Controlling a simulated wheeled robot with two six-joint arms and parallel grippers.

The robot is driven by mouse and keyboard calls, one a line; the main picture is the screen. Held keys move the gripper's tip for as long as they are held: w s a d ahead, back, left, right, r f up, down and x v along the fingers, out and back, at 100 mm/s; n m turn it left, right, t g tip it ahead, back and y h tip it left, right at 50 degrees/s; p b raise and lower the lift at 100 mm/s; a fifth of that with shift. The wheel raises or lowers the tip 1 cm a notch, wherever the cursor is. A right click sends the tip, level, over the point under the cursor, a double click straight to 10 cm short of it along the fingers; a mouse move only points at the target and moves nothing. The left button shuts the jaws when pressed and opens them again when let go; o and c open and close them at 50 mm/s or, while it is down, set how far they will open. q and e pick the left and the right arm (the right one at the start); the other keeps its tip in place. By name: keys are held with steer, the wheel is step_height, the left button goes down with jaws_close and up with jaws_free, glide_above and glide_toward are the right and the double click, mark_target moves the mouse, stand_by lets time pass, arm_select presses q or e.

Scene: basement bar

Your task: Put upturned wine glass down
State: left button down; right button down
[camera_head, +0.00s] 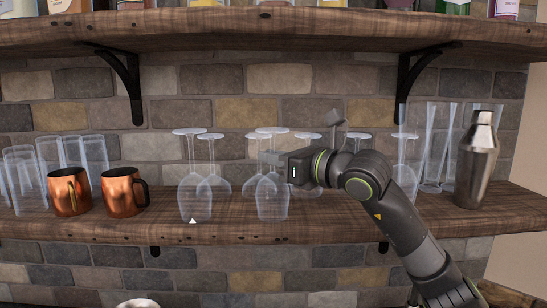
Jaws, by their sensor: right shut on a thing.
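My right gripper (270,158) reaches in from the right and is shut on an upturned wine glass (272,200) by its stem. This clear glass has its foot up and its rim down at the wooden shelf (340,217); I cannot tell whether the rim touches the wood. Another upturned wine glass (194,200) stands to its left near the front edge. More upturned glasses stand behind, some partly hidden by my gripper and arm. My left gripper is not in view.
Two copper mugs (122,193) and clear tumblers (22,178) stand on the left. Tall glasses (431,150) and a metal shaker (477,160) stand on the right. An upper shelf (270,32) with black brackets (128,85) hangs above.

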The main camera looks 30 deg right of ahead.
steer(key=c, duration=1.5)
jaws_free()
steer(key=shift+r+p, duration=0.2)
steer(key=shift+p, duration=0.2)
steer(key=shift+b+v, duration=5.4)
steer(key=shift+v, duration=0.65)
steer(key=shift+a, duration=0.1)
steer(key=shift+f, duration=0.1)
